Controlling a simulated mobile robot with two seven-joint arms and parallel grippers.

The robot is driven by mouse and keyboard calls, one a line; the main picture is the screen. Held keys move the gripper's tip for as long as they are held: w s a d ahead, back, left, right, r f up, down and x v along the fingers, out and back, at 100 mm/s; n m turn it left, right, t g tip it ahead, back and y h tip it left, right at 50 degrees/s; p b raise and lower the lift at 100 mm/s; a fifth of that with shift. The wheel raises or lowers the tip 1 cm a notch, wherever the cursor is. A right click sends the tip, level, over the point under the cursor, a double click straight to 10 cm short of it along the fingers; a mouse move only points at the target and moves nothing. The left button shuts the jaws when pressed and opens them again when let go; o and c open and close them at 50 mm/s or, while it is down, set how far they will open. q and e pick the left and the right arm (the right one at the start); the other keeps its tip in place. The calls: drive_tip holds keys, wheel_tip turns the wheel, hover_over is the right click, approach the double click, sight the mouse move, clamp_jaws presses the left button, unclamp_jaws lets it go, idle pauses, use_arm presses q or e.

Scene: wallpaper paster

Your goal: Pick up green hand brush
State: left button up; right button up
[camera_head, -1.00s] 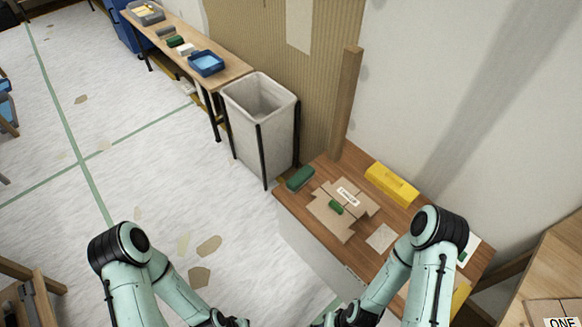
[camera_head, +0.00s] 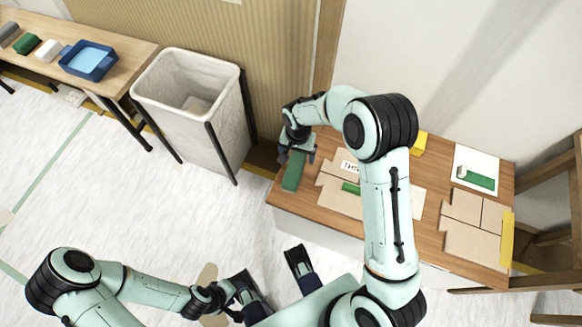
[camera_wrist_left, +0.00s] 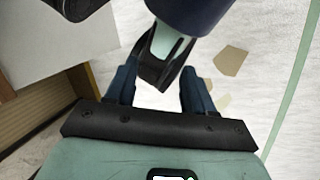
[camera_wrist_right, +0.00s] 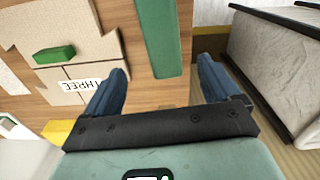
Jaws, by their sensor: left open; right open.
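The green hand brush (camera_head: 293,172) appears to be the long green piece lying at the left end of the wooden table. It also shows in the right wrist view (camera_wrist_right: 163,35), upper middle, beyond my finger gap. My right gripper (camera_head: 297,153) is open, close above the brush's far end. In the right wrist view my right gripper (camera_wrist_right: 163,85) has bare table between its fingers and no hold on the brush. My left gripper (camera_head: 243,292) is open and empty low over the floor; its fingers show in the left wrist view (camera_wrist_left: 160,88).
A small green block (camera_head: 350,188) lies on cardboard pieces (camera_wrist_right: 90,45) beside the brush. A grey bin (camera_head: 195,105) stands left of the table (camera_head: 430,232). A green piece (camera_head: 480,180) lies on white paper at right. A side table (camera_head: 125,80) holds a blue tray (camera_head: 88,60).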

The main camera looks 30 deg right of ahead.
sight(295, 168)
wheel_tip(295, 168, down, 6)
drive_tip(key=shift+s+a+f+b, duration=0.1)
drive_tip(key=shift+s+b, duration=0.05)
drive_tip(key=shift+b, duration=0.35)
drive_tip(key=f, duration=0.3)
drive_tip(key=f+b, duration=0.1)
drive_tip(key=f, duration=0.1)
drive_tip(key=shift+s+a+f, duration=0.1)
drive_tip(key=shift+a+f, duration=0.05)
drive_tip(key=shift+a, duration=0.25)
use_arm(q)
drive_tip(key=shift+t, duration=0.5)
drive_tip(key=w+f, duration=0.1)
drive_tip(key=w+a+f, duration=0.1)
drive_tip(key=w, duration=0.1)
drive_tip(key=shift+a+f, duration=0.2)
drive_tip(key=shift+f, duration=0.1)
use_arm(e)
drive_tip(key=c, duration=1.1)
